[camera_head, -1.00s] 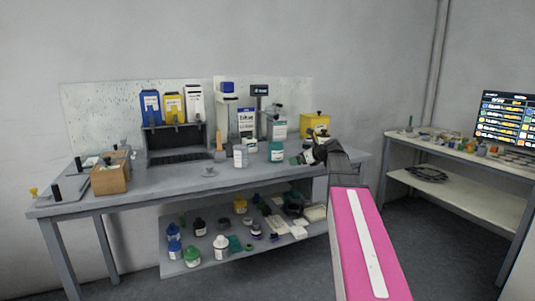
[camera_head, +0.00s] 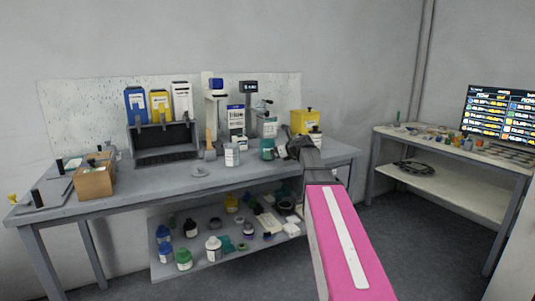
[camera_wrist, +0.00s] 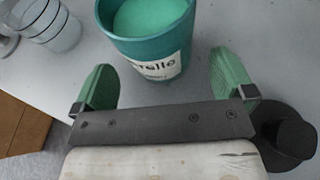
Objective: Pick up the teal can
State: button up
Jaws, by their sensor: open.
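The teal can (camera_head: 267,149) stands upright on the workbench, just left of my gripper (camera_head: 284,151) in the head view. In the wrist view the teal can (camera_wrist: 155,48) is at top centre, with a white label facing me and light green contents at its open top. My gripper (camera_wrist: 160,62) is open, its two green fingers spread left and right of the can's lower part. The can lies ahead of the gripper's palm, with gaps to both fingers. I cannot tell how far the fingertips reach along its sides.
A pale jar (camera_head: 232,155) stands left of the can. A yellow container (camera_head: 304,122) is behind my gripper. In the wrist view, clear vessels (camera_wrist: 52,28) are at upper left, a brown block (camera_wrist: 20,128) at left, and a dark round object (camera_wrist: 285,135) at lower right.

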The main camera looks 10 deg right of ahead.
aim_at(273, 146)
jog(key=x, duration=0.3)
jog(key=shift+w+a+f, duration=0.25)
jog(key=shift+c, duration=0.3)
jog(key=c, duration=1.1)
jog(key=shift+r, duration=0.15)
jog(key=shift+r, duration=1.55)
jog(key=s+a+r, duration=0.1)
jog(key=s+r, duration=0.1)
jog(key=s+a+r, duration=0.1)
jog(key=s, duration=0.1)
jog(key=shift+a+r, duration=0.2)
jog(key=shift+a, duration=0.1)
jog(key=shift+s+a+r, duration=0.65)
jog(key=shift+s+r, duration=0.05)
jog(key=shift+s, duration=0.2)
jog(key=shift+s+a+r, duration=0.65)
jog(key=shift+s, duration=0.3)
jog(key=shift+s+a+r, duration=0.7)
jog(key=shift+s, duration=0.2)
